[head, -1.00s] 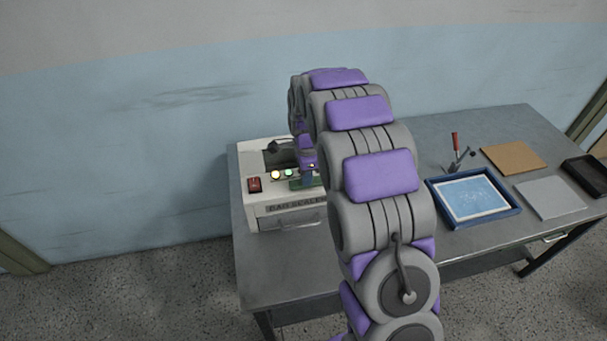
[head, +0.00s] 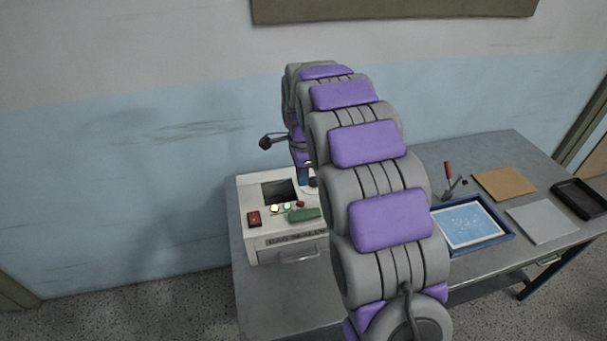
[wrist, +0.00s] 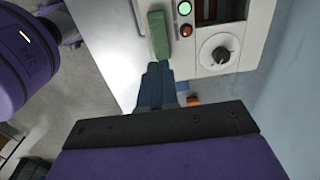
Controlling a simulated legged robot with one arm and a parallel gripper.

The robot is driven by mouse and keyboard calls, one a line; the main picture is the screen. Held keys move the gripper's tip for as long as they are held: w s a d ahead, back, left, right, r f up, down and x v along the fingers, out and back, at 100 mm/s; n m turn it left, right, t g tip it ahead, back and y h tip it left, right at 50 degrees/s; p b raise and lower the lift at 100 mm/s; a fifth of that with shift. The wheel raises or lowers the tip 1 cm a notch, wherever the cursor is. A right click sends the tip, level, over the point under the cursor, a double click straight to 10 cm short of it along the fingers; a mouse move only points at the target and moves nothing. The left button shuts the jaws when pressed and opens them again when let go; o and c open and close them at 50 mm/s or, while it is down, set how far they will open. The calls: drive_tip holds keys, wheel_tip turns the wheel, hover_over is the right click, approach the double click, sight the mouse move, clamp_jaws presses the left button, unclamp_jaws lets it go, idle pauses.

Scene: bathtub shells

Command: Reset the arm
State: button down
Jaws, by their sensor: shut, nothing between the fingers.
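My gripper (wrist: 158,72) shows in the wrist view as dark blue fingers, shut and empty. In that view its tips appear just below a green block (wrist: 158,35). In the head view my gripper (head: 303,174) hangs above the white bag sealer (head: 285,242), partly hidden by my arm. The green block (head: 304,214) lies on the sealer's top near its front edge, beside the small lights and the red switch (head: 254,218). My arm arches across the middle of the head view and hides the sealer's right side.
The grey table (head: 270,300) stands against the wall. To the right are a blue-framed tray (head: 507,243), a red-handled tool (head: 449,180), a brown board (head: 504,183), a grey sheet (head: 542,221) and a black tray (head: 582,198). The table's front left is clear.

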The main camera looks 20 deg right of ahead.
drive_tip(key=s+r+n+g, duration=0.1)
drive_tip(key=s+r+n, duration=0.3)
drive_tip(key=s, duration=0.7)
drive_tip(key=s+r+n, duration=0.2)
drive_tip(key=s+n, duration=0.3)
drive_tip(key=s, duration=0.5)
drive_tip(key=s+a+f+n+g, duration=0.1)
drive_tip(key=s+f+n, duration=0.2)
drive_tip(key=s+n, duration=0.6)
drive_tip(key=s, duration=1.1)
drive_tip(key=shift+s+a, duration=0.15)
drive_tip(key=shift+s, duration=0.15)
